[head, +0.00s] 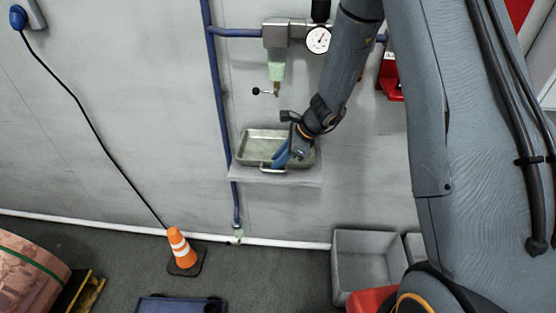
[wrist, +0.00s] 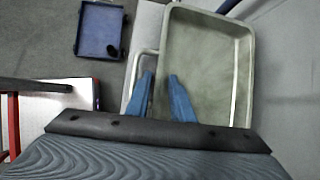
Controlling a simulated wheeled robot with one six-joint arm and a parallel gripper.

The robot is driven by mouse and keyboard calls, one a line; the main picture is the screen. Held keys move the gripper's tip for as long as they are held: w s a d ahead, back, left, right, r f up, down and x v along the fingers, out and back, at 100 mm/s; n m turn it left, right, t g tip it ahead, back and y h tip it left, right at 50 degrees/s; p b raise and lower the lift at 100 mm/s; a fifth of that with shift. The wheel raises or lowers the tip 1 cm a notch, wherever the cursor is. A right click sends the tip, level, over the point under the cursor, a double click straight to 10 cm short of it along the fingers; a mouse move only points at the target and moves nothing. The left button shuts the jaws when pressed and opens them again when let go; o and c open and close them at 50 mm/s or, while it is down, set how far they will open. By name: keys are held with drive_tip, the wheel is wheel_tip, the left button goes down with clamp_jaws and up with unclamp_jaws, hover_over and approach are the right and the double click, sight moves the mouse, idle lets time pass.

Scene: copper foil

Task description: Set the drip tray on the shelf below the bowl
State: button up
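The drip tray (head: 250,160) is a shallow grey metal pan with a wire handle. It appears to rest level on the pale wall shelf (head: 308,179). The greenish bowl (head: 277,72) hangs from the pipe fitting straight above. My gripper (head: 281,160) is at the tray's front right part, pointing down. In the wrist view the tray (wrist: 207,60) fills the right side. The blue fingers (wrist: 161,78) stand apart, one by the handle and one over the tray's inside, with the tray's side wall between them. I see a gap between the fingertips.
A pressure gauge (head: 318,40) and blue pipe (head: 217,90) are on the wall near the shelf. A small black-knobbed valve (head: 257,91) sticks out beside the bowl. Below are an orange cone (head: 181,247), a grey bin (head: 366,262) and a blue tray-like platform (head: 180,305).

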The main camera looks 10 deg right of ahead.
drive_tip(key=b+v, duration=0.3)
drive_tip(key=v, duration=0.9)
drive_tip(key=s+d+r+n+h, duration=0.1)
drive_tip(key=s+d+n+h, duration=0.2)
drive_tip(key=s+n, duration=0.7)
drive_tip(key=s+d+r+n+h, duration=0.1)
drive_tip(key=s+d+n+h, duration=0.2)
drive_tip(key=s+n, duration=0.6)
drive_tip(key=shift+s+n+g, duration=0.3)
drive_tip(key=shift+s+n, duration=0.1)
drive_tip(key=shift+s, duration=0.45)
drive_tip(key=shift+f, duration=0.4)
